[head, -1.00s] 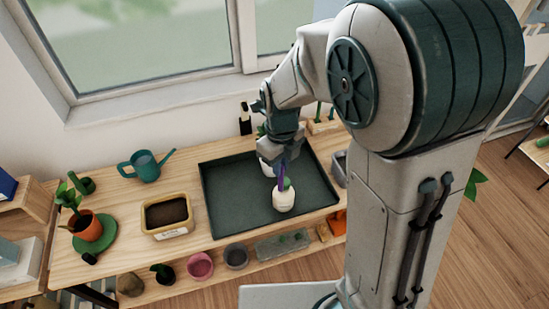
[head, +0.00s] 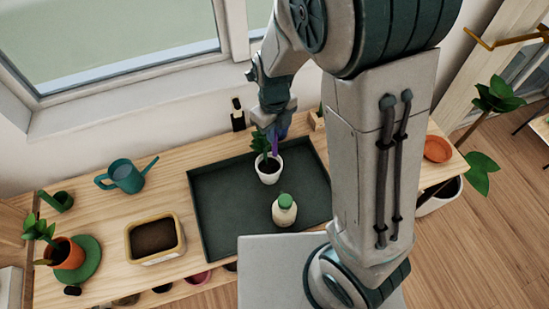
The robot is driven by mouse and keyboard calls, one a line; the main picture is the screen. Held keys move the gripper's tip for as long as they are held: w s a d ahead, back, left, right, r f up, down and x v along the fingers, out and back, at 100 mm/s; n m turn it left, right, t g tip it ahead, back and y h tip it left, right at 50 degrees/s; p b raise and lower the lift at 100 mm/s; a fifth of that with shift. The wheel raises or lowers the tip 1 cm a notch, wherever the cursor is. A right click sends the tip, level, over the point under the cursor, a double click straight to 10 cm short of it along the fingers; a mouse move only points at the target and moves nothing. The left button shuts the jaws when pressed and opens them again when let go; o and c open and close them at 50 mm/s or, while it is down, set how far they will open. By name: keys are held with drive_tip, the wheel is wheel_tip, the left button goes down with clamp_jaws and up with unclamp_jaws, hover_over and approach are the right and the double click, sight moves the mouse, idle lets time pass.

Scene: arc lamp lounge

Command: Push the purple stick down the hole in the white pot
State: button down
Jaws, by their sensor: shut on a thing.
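The white pot (head: 269,174) stands on the dark green tray (head: 217,214), toward its back, with a leafy green plant (head: 262,147) in it. My gripper (head: 276,127) points down just above and behind the pot, shut on the purple stick (head: 275,145). The stick hangs roughly upright beside the plant's leaves, its lower end near the pot's back rim. I cannot tell whether the tip touches the pot or soil. The hole is too small to make out here.
A cream bottle with a green cap (head: 284,212) stands on the tray in front of the pot. A teal watering can (head: 127,176), a soil-filled planter (head: 155,240) and an orange pot (head: 67,254) are to the left. The tray's left part is clear.

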sight(274, 147)
wheel_tip(274, 147, down, 8)
drive_tip(key=b, duration=0.3)
drive_tip(key=shift+r, duration=0.2)
drive_tip(key=shift+f+b, duration=2.7)
drive_tip(key=shift+f, duration=0.15)
drive_tip(key=c, duration=1.4)
unclamp_jaws()
drive_tip(key=shift+c, duration=0.2)
wheel_tip(274, 147, up, 12)
drive_tip(key=shift+f, duration=0.15)
drive_tip(key=shift+r, duration=0.4)
